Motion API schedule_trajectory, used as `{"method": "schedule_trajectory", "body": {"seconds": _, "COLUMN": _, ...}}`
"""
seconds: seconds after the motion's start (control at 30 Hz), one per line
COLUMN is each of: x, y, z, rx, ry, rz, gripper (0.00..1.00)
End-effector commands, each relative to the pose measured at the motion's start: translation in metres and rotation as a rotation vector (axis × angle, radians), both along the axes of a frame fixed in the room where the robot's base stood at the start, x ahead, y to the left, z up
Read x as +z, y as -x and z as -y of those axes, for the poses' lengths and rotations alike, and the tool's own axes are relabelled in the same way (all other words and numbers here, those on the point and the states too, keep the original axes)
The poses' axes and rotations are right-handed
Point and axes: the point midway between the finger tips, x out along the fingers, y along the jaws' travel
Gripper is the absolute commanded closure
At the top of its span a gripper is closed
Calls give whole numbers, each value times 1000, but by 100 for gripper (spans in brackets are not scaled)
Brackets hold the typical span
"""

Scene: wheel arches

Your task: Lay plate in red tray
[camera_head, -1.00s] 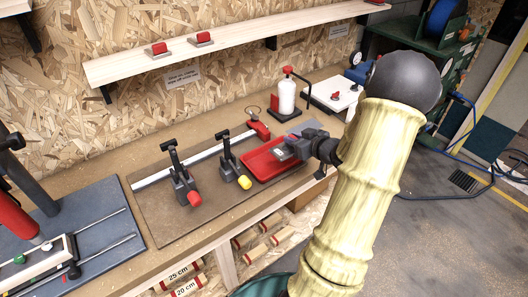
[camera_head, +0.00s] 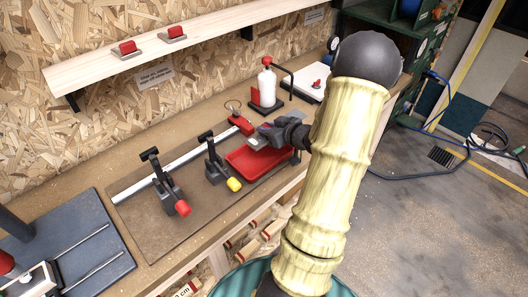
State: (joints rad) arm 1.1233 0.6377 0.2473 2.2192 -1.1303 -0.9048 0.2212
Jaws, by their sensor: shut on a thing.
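The red tray (camera_head: 240,163) lies on the workbench mat, partly hidden by my gripper and arm. My gripper (camera_head: 264,135) reaches in from the right, over the tray's back edge. It is shut on a small grey plate (camera_head: 255,143). The plate appears over the tray's back left part. I cannot tell whether it touches the tray or hangs above it.
Two toggle clamps, one red-tipped (camera_head: 182,208) and one yellow-tipped (camera_head: 234,184), stand left of the tray. A white bottle (camera_head: 267,88) stands behind it. A shelf (camera_head: 200,35) runs along the wall. The mat's left part (camera_head: 140,215) is mostly free.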

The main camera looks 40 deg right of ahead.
Motion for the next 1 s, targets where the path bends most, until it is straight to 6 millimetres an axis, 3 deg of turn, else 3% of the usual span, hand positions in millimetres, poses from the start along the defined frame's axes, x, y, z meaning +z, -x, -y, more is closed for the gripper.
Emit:
{"method": "schedule_trajectory", "body": {"seconds": 0.2, "x": -36, "y": 0, "z": 0, "rx": -1, "ry": -4, "rz": -1, "gripper": 100}}
{"method": "schedule_trajectory", "body": {"seconds": 0.6, "x": -42, "y": 0, "z": 0, "rx": 0, "ry": -1, "rz": 1, "gripper": 100}}
{"method": "schedule_trajectory", "body": {"seconds": 1.0, "x": -82, "y": 0, "z": 0, "rx": 0, "ry": 0, "rz": 1, "gripper": 100}}
